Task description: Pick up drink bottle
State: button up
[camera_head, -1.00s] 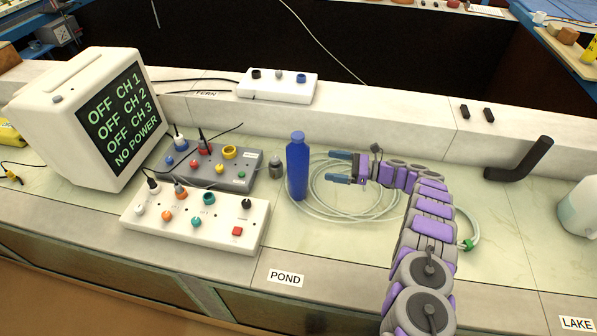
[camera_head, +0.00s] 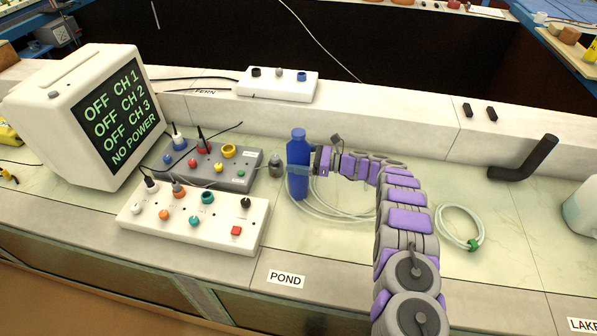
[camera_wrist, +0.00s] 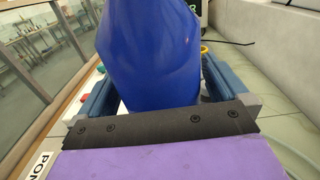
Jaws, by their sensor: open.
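The drink bottle (camera_head: 298,155) is blue and stands upright on the counter, just right of the grey control box. My gripper (camera_head: 300,170) has reached it from the right, with one finger showing across the front of the bottle. In the wrist view the blue bottle (camera_wrist: 150,55) fills the middle, between the two blue fingers of my gripper (camera_wrist: 155,85). The jaws are open around the bottle. The bottle's top is cut off in the wrist view, and I cannot tell whether either finger touches it.
Coiled clear tubing (camera_head: 335,212) lies under my arm. A black angled pipe (camera_head: 525,160) is at right.

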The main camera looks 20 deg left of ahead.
jog(key=shift+a, duration=0.2)
jog(key=shift+d, duration=0.1)
jog(key=c, duration=1.2)
jog(key=shift+r, duration=0.1)
